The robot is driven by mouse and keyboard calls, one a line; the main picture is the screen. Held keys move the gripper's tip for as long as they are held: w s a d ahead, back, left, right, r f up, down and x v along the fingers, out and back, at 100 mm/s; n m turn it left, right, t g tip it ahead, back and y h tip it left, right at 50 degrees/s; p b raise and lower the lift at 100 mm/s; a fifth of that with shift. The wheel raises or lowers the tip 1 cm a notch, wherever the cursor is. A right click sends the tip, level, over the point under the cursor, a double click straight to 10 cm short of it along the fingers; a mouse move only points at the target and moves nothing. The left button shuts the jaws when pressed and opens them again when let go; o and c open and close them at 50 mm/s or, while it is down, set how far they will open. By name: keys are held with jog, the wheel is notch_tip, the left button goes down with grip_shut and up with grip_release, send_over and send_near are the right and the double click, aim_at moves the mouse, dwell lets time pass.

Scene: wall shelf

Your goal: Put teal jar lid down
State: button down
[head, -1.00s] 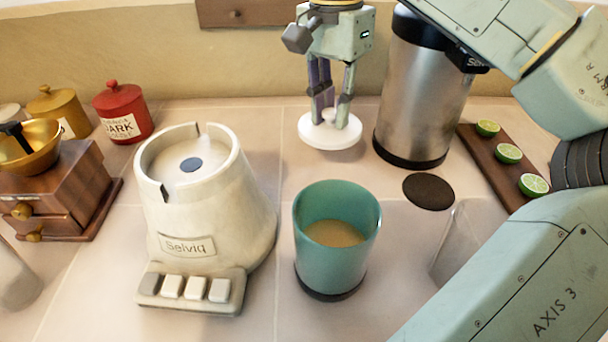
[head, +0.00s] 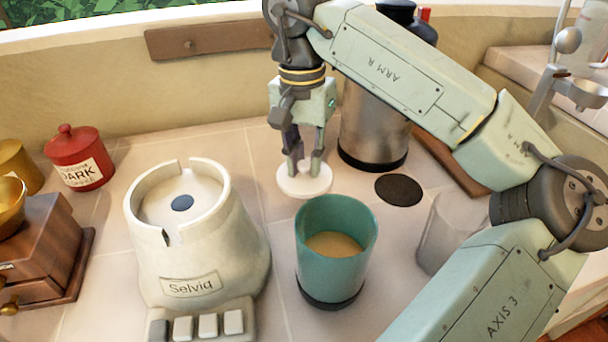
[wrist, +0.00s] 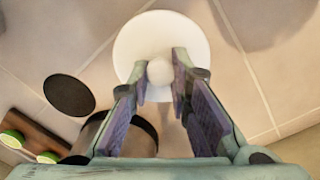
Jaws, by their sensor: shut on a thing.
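The lid (head: 305,185) is a white disc with a round knob. It lies flat at or just above the counter, behind the teal jar and left of the steel canister; I cannot tell whether it touches the counter. My gripper (head: 305,164) points down and is shut on the lid's knob. The wrist view shows the lid (wrist: 160,38) with its knob between the fingertips (wrist: 160,84). The teal jar (head: 335,268) stands upright and uncovered, with tan contents and a dark base.
A cream appliance (head: 200,255) stands left of the jar. The steel canister (head: 372,130) and a dark round mat (head: 399,190) are to the right. A clear container (head: 437,235) stands right of the jar. A red canister (head: 78,160) is at the back left.

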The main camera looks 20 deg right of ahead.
aim_at(305, 178)
jog(key=shift+f+p, duration=0.35)
jog(key=shift+f, duration=1.55)
jog(key=shift+f, duration=0.2)
jog(key=c, duration=1.5)
grip_release()
jog(key=shift+r, duration=0.1)
jog(key=r, duration=0.6)
jog(key=r+b, duration=0.1)
jog(key=r, duration=0.5)
jog(key=shift+w+a+r, duration=0.1)
jog(key=shift+a+r, duration=0.05)
jog(key=shift+a, duration=0.05)
